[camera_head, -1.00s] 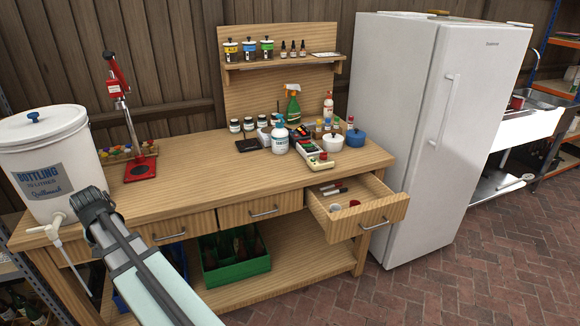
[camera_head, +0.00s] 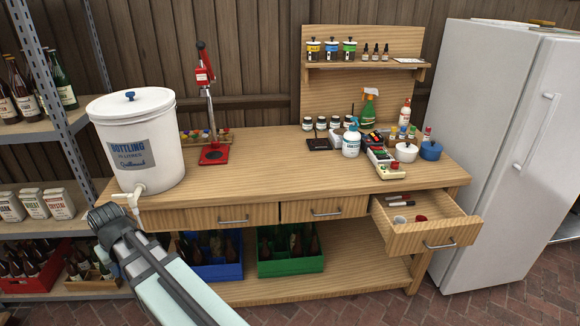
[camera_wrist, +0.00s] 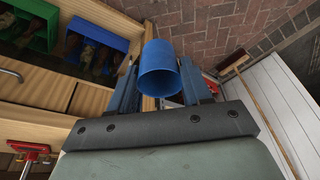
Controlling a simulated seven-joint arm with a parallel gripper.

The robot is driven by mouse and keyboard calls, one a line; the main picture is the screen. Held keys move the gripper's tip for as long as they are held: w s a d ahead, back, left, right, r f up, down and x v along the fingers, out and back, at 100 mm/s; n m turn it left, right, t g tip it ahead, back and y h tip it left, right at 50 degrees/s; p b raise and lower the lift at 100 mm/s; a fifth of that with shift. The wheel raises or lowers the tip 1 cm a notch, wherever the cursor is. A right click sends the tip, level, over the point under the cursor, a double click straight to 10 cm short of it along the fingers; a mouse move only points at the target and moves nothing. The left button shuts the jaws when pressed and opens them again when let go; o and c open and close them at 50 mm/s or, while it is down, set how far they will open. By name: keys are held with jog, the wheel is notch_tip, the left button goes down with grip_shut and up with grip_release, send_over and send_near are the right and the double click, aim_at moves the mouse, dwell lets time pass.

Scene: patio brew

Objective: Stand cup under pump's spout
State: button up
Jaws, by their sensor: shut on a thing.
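A blue cup (camera_wrist: 158,70) is held between the fingers of my gripper (camera_wrist: 157,92) in the wrist view. In the head view my gripper (camera_head: 106,216) is at the lower left, in front of the bench's left end, and the cup cannot be seen there. A white pump bottle with a blue label and blue pump head (camera_head: 351,143) stands upright on the bench top, right of the middle and well away from my gripper. Which way its spout points is too small to tell.
A white bottling bucket (camera_head: 137,145) with a tap stands on the bench's left end. A red bench capper (camera_head: 213,154) stands beside it. Jars, a keypad-like device (camera_head: 386,168) and pots crowd the pump bottle. The right drawer (camera_head: 433,236) is open. The bench's middle front is clear.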

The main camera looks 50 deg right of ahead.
jog(key=s+d+r+m+g+h, duration=0.1)
jog(key=s+d+r+m, duration=0.6)
jog(key=d, duration=2.2)
jog(key=s+d+r+m+g+h, duration=0.1)
jog(key=s+d+m, duration=0.6)
jog(key=d, duration=2.2)
jog(key=s+d+r+m+g+h, duration=0.15)
jog(key=s+d+r, duration=0.7)
jog(key=d, duration=2.05)
jog(key=shift+s+a+f+m, duration=0.1)
jog(key=shift+s+f+m, duration=0.6)
jog(key=shift+f, duration=1.6)
jog(key=shift+s+d+f+m, duration=0.1)
jog(key=shift+s+f+m, duration=0.65)
jog(key=shift+f, duration=1.6)
jog(key=shift+s+a+f+m, duration=0.1)
jog(key=shift+s+f+m, duration=0.6)
jog(key=shift+f, duration=1.6)
